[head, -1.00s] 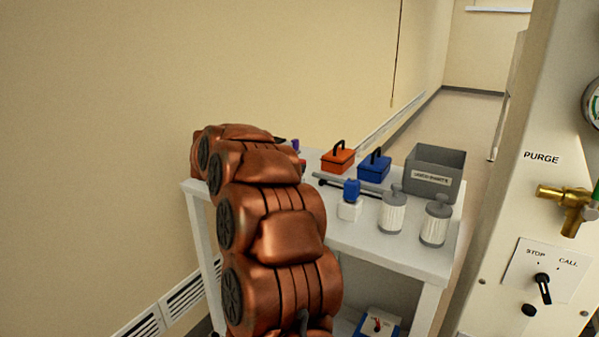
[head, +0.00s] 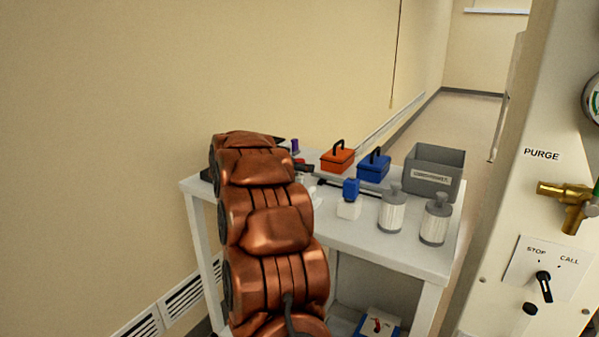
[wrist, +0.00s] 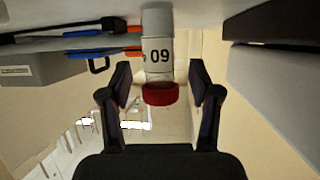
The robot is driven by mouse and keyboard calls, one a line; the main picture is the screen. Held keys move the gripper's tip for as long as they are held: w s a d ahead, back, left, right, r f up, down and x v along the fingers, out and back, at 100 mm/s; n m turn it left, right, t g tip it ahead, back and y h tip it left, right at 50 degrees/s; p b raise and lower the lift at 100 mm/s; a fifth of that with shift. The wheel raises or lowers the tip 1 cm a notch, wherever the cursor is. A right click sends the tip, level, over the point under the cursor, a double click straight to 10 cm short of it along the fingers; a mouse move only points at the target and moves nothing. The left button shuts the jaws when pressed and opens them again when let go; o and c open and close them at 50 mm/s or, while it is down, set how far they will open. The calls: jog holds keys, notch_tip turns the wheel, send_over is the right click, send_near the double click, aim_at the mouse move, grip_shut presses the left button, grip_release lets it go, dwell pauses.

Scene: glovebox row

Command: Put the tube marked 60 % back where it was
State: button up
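The tube marked 60 (wrist: 158,55) has a white label and a red cap. It shows upside down in the wrist view, its number reading as 09, and its far end meets the pale surface at the top. My gripper (wrist: 160,75) is open, its two dark fingers on either side of the tube with a visible gap at each side. In the head view my copper-coloured arm hides the gripper and most of the tube's surroundings. I cannot tell what holds the tube's far end.
The white table (head: 395,250) carries an orange box (head: 338,157), a blue box (head: 373,168), a grey bin (head: 433,171), two ribbed canisters (head: 392,211) and a blue-topped white item (head: 350,201). A purple item (head: 295,146) stands at the back. The purge panel (head: 540,200) is at right.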

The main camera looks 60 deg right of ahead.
jog(key=c, duration=1.1)
jog(key=shift+r+p, duration=0.55)
jog(key=shift+r, duration=0.9)
jog(key=a, duration=0.5)
jog(key=a+r, duration=0.1)
jog(key=a, duration=0.4)
jog(key=a+r, duration=0.1)
jog(key=a, duration=0.5)
jog(key=shift+s, duration=0.4)
